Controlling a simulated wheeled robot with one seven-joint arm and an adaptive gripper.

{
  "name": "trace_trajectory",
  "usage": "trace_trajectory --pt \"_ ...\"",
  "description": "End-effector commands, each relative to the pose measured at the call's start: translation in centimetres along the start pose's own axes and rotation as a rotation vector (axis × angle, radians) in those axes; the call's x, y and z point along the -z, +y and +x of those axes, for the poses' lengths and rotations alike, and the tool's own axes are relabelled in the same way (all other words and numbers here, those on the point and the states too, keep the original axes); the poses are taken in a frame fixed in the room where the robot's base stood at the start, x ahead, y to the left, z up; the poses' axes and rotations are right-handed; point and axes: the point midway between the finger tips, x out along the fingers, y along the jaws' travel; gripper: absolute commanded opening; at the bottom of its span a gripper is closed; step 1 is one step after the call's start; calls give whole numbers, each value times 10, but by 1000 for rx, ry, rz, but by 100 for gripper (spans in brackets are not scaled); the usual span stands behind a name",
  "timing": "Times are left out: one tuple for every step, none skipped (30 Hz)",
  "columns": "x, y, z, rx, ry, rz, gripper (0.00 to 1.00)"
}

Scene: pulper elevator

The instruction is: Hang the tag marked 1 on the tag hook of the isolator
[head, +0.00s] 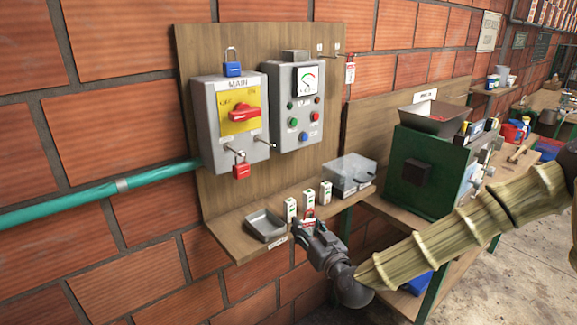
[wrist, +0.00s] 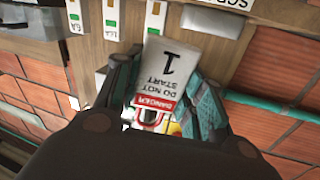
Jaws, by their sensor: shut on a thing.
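My gripper (head: 308,224) is in front of the wooden shelf below the panel. It is shut on the tag marked 1 (wrist: 163,72), a white tag with a red DANGER band and a red loop. In the wrist view the tag sits between the two fingers (wrist: 160,100), upside down in the picture. The isolator (head: 232,110) is the grey box labelled MAIN, with a red handle on a yellow plate.
A control box with a gauge (head: 295,105) is right of the isolator. A green machine (head: 425,170) stands to the right. The space before the isolator is clear.

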Motion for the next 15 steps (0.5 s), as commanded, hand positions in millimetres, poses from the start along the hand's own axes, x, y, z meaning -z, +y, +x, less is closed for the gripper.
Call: trace_trajectory --pt "26 -6 7 24 3 7 21" --pt "38 -10 10 41 1 13 21" --pt "54 -16 14 65 -2 20 21" --pt "65 -20 16 82 -5 24 21" --pt "77 -25 19 99 -8 29 21" --pt "91 -30 21 121 -12 37 21" --pt "102 -35 23 136 -14 41 21" --pt "112 -39 24 151 -18 46 21" --pt "124 -44 25 169 -22 51 21" --pt "132 -47 25 182 -26 56 21" --pt "139 -50 26 193 -28 60 21" --pt "148 -54 26 206 -31 63 21" --pt "152 -56 26 215 -34 66 21" --pt "157 -58 26 221 -36 68 21" --pt "162 -60 26 229 -39 71 21"
